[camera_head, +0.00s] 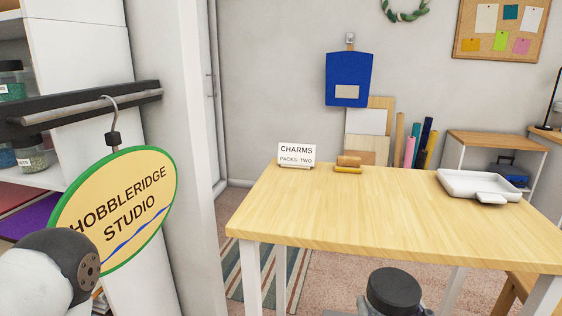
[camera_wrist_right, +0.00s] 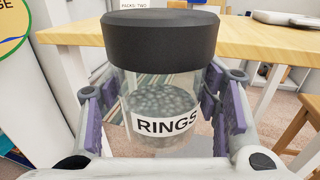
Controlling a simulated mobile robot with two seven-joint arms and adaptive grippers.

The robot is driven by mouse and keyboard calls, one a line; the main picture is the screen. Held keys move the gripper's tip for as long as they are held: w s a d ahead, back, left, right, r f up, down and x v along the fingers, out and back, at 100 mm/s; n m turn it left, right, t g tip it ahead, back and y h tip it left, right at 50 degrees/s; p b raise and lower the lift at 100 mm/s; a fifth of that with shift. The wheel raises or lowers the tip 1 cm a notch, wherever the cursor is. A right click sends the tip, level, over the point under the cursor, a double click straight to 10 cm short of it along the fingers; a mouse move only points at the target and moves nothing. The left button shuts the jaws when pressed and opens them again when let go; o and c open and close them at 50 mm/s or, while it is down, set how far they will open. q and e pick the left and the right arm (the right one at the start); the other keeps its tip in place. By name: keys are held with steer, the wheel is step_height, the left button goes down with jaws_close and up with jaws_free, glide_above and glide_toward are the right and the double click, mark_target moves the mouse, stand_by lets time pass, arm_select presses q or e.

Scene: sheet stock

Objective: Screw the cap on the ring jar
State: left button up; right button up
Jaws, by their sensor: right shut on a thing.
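The ring jar (camera_wrist_right: 160,104) is a clear jar of grey rings with a white "RINGS" label, upright in the right wrist view. A wide black cap (camera_wrist_right: 160,37) sits level on its mouth; I cannot tell how tightly it is screwed. My right gripper (camera_wrist_right: 167,110) is shut on the jar, with purple-padded fingers on both sides of its body below the cap. In the head view the black cap (camera_head: 393,289) shows at the bottom edge, in front of the table, and most of the jar is cut off. My left gripper is not in view.
A wooden table (camera_head: 400,215) stands ahead, mostly bare. A round "Hobbleridge Studio" sign (camera_head: 118,205) hangs at left beside shelves with jars (camera_head: 31,158).

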steer(key=s+a+f+n+g+y, duration=0.1)
steer(key=a+n+g+y, duration=0.3)
steer(key=a+n+y, duration=0.4)
steer(key=a+y, duration=0.3)
steer(key=a, duration=0.1)
steer(key=shift+s+a+f+y, duration=0.3)
steer(key=shift+s+a+f, duration=0.05)
steer(key=shift+a, duration=0.05)
